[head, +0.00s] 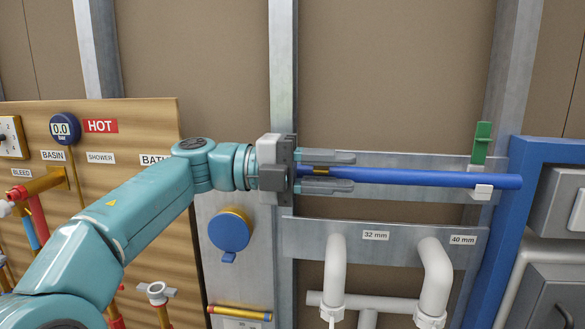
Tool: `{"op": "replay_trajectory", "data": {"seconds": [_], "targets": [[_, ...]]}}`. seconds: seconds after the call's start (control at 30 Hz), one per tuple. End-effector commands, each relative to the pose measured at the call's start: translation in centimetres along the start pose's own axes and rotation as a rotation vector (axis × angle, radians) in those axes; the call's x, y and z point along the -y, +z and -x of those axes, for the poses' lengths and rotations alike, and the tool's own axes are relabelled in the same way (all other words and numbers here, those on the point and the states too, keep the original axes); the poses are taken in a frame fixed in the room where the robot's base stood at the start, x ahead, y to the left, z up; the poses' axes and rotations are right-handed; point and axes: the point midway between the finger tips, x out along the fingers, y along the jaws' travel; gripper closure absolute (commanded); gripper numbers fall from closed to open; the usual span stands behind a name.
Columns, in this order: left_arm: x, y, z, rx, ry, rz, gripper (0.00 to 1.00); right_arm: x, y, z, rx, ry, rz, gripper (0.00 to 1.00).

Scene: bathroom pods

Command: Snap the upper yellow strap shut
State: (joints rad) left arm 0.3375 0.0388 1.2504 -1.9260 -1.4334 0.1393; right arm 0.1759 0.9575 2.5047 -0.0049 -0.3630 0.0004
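My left gripper (354,172) reaches in from the left with its two fingers apart, one above and one below the left part of a blue pipe (420,177). A small dark-yellow or brass band (321,170) shows on the pipe between the fingers; I cannot tell whether it is the yellow strap. Gaps show between the fingers and the pipe. No other yellow strap is clear, and the gripper body hides what lies behind it. At the pipe's right part, a green strap (481,145) stands upright above a white clip base (482,191). My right gripper is out of view.
A grey metal plate (400,235) with white pipe bends (435,278) sits below the blue pipe. A blue frame (508,245) borders the right. A wooden panel (140,125) with valves is at left. A round blue cover (229,231) is below the wrist.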

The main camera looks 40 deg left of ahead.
Motion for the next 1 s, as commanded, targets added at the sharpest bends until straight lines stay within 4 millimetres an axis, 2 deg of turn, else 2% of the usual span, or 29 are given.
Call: {"op": "replay_trajectory", "data": {"seconds": [0.17, 0.27, 0.5, 0.7, 0.83, 1.0], "targets": [[0.0, 0.1, 1.6, 0.005, 0.001, -0.001, 0.70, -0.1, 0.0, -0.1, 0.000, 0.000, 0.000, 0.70], [-0.1, 0.2, 3.8, 0.008, 0.001, 0.000, 0.70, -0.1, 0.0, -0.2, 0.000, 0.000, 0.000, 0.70], [0.0, 0.2, 10.3, 0.009, 0.002, 0.001, 0.70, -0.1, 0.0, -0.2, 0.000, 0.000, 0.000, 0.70], [0.1, 0.1, 14.4, 0.004, 0.002, 0.001, 0.70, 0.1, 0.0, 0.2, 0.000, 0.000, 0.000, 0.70], [0.0, 0.0, 15.8, 0.002, 0.001, 0.000, 0.70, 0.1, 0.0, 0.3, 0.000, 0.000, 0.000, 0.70], [0.0, -0.1, 16.4, -0.001, 0.001, -0.001, 0.70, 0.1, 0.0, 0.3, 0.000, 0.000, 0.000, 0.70]]}}
